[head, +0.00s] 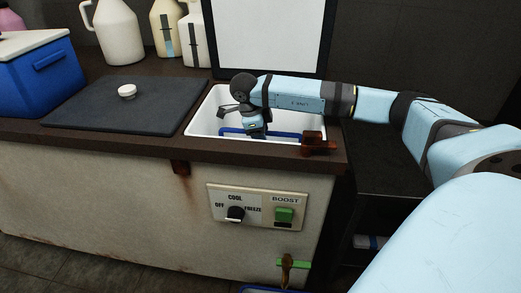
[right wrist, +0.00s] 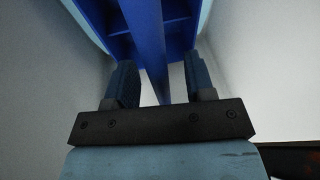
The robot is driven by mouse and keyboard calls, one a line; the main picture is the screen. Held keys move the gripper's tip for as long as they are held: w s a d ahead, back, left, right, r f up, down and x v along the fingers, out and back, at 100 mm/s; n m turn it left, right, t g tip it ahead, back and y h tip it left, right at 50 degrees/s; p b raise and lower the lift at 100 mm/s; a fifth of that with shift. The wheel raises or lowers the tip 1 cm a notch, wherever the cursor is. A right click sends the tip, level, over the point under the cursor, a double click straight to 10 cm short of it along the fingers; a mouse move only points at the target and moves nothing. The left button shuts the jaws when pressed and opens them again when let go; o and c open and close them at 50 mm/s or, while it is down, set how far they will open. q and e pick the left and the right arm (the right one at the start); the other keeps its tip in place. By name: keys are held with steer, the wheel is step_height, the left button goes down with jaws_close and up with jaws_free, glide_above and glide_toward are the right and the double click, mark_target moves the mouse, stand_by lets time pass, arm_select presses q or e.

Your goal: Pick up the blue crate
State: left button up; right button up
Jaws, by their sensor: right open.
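The blue crate (head: 232,131) sits down inside the white basin (head: 203,118) in the counter; only part of its rim shows in the head view, partly behind my arm. In the right wrist view the crate (right wrist: 178,22) shows compartments and a long blue bar (right wrist: 145,40) across its top. My right gripper (head: 257,132) reaches down into the basin. In the right wrist view its two fingers (right wrist: 158,80) are open, with the bar running between them and a gap on each side. My left gripper is not in view.
A dark mat (head: 100,112) with a white cap (head: 127,91) lies left of the basin. A blue cooler (head: 35,85) stands at far left. Jugs (head: 119,32) stand behind, and a white panel (head: 262,35) rises behind the basin. A brown bracket (head: 318,143) is at its right front corner.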

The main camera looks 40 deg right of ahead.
steer(key=shift+f, duration=0.2)
stand_by(0.3)
jaws_close()
